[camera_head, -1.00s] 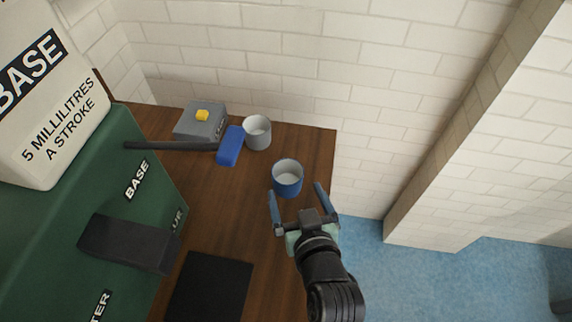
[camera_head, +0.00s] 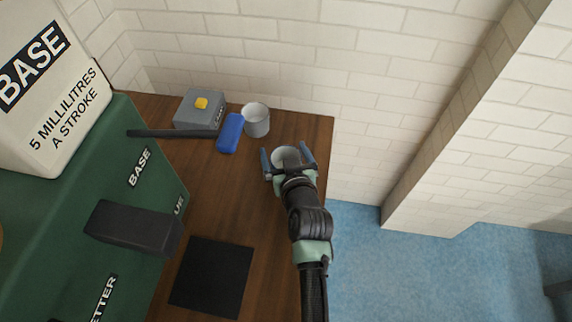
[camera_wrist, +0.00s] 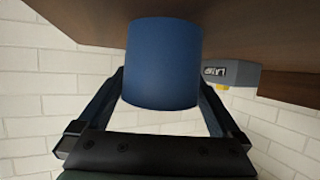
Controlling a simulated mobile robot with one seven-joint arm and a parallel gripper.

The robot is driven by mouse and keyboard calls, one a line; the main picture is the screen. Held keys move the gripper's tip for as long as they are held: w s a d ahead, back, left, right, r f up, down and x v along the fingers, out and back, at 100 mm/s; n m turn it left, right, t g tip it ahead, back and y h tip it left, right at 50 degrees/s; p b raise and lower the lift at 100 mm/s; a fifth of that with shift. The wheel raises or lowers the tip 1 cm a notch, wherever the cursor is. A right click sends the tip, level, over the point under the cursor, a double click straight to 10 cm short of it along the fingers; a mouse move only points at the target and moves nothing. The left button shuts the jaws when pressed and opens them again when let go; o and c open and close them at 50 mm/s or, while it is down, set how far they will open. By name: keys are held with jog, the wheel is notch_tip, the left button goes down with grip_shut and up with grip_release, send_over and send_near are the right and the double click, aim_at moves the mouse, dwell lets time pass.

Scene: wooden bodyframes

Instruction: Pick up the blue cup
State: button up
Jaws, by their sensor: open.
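The blue cup (camera_wrist: 162,62) stands upright on the wooden table and fills the middle of the wrist view. In the head view its pale inside (camera_head: 285,157) shows, and my gripper hides most of its blue side. My gripper (camera_head: 287,160) is open, with one finger on each side of the cup. In the wrist view the fingers flank the cup's sides. I cannot tell whether either finger touches it.
A grey-white cup (camera_head: 256,121), a blue block-like object (camera_head: 230,133) and a grey box with a yellow top piece (camera_head: 200,108) stand to the left. A black mat (camera_head: 211,277) lies on the wooden table (camera_head: 263,205). A green machine (camera_head: 60,210) stands at left.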

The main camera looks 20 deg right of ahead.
jog(key=shift+w+d+f, duration=0.1)
jog(key=shift+w+f, duration=0.05)
jog(key=shift+w, duration=0.3)
